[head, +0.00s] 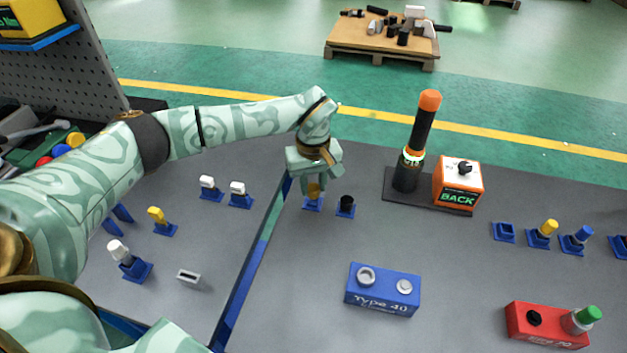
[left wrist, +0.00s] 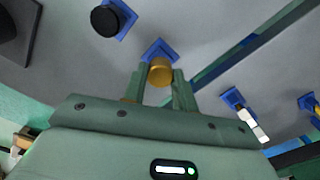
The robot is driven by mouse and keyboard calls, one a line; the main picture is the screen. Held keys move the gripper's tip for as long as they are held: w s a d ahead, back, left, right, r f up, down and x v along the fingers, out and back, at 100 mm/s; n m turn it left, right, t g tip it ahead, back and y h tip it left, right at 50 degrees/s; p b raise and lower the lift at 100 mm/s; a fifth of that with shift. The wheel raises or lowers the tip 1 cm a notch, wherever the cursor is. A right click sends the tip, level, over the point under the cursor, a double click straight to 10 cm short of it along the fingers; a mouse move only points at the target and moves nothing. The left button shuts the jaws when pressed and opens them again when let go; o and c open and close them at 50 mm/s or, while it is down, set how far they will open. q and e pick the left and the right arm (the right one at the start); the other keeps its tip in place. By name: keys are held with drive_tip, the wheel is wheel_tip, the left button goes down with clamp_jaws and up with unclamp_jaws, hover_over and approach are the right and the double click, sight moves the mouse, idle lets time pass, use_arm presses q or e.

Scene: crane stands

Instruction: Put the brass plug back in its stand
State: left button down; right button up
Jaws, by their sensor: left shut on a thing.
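The brass plug (head: 314,191) is between the fingers of my left gripper (head: 314,184), which is shut on it and points down. Its blue stand (head: 312,205) is directly beneath the plug. In the left wrist view the round brass plug (left wrist: 160,71) shows between the two green fingers, with the blue stand (left wrist: 158,47) partly hidden behind it. I cannot tell whether the plug's lower end is inside the stand or just above it. My right gripper is not in view.
A black plug (head: 347,201) in a blue stand is close by on the right. White plugs (head: 238,188) stand to the left, beyond a blue divider strip (head: 247,268). A blue box (head: 382,290) lies in front; an orange-topped post (head: 424,125) rises behind right.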

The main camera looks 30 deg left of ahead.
use_arm(q)
drive_tip(key=shift+f, duration=0.15)
idle(0.3)
drive_tip(key=shift+f+b, duration=0.4)
drive_tip(key=shift+f, duration=0.4)
drive_tip(key=c, duration=1)
unclamp_jaws()
drive_tip(key=shift+c, duration=0.2)
drive_tip(key=shift+r, duration=0.15)
wheel_tip(320, 180, up, 5)
drive_tip(key=p, duration=0.4)
